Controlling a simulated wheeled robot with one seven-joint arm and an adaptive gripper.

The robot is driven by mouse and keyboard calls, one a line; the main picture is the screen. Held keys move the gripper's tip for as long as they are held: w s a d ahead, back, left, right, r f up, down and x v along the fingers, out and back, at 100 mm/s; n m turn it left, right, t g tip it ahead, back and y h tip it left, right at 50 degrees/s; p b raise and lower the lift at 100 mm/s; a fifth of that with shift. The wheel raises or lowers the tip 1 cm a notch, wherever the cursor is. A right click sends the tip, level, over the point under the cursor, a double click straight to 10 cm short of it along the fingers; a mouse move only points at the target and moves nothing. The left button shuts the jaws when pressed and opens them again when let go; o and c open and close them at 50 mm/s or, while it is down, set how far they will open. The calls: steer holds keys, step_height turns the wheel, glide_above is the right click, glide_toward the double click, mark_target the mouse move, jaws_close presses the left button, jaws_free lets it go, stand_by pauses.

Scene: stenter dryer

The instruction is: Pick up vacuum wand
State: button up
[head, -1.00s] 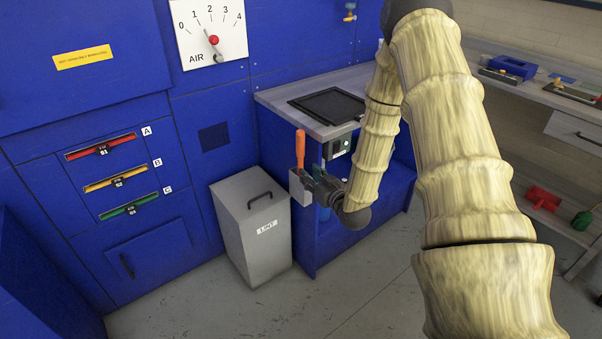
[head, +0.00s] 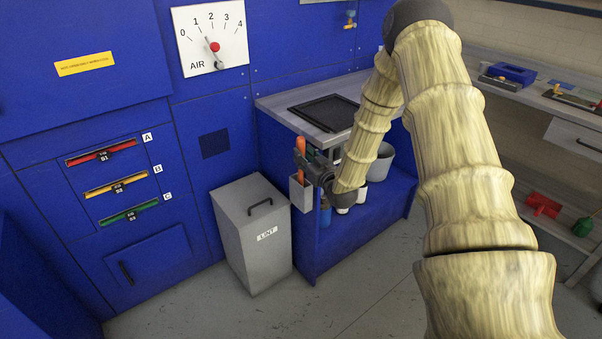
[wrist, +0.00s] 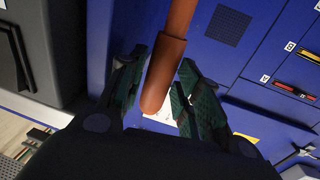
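The vacuum wand shows as an orange handle (head: 301,146) standing upright in a small grey holder (head: 301,193) on the side of the blue bench. Its lower part is hidden inside the holder. My gripper (head: 305,163) is at the handle, just above the holder, and partly covers it. In the wrist view the orange handle (wrist: 166,70) lies between the two dark green fingers of my gripper (wrist: 160,88), its rounded end towards the camera. A gap shows at the left finger; I cannot tell whether the right finger touches.
A grey LINT bin (head: 243,255) stands left of the holder, close by. The bench top (head: 290,108) with a black tray (head: 325,112) is behind my gripper. A grey bucket (head: 379,164) stands on the blue shelf below. The floor in front is clear.

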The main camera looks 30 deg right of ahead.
steer(key=shift+w+d, duration=0.1)
steer(key=shift+w, duration=1.2)
steer(key=shift+r, duration=0.1)
steer(key=c, duration=0.7)
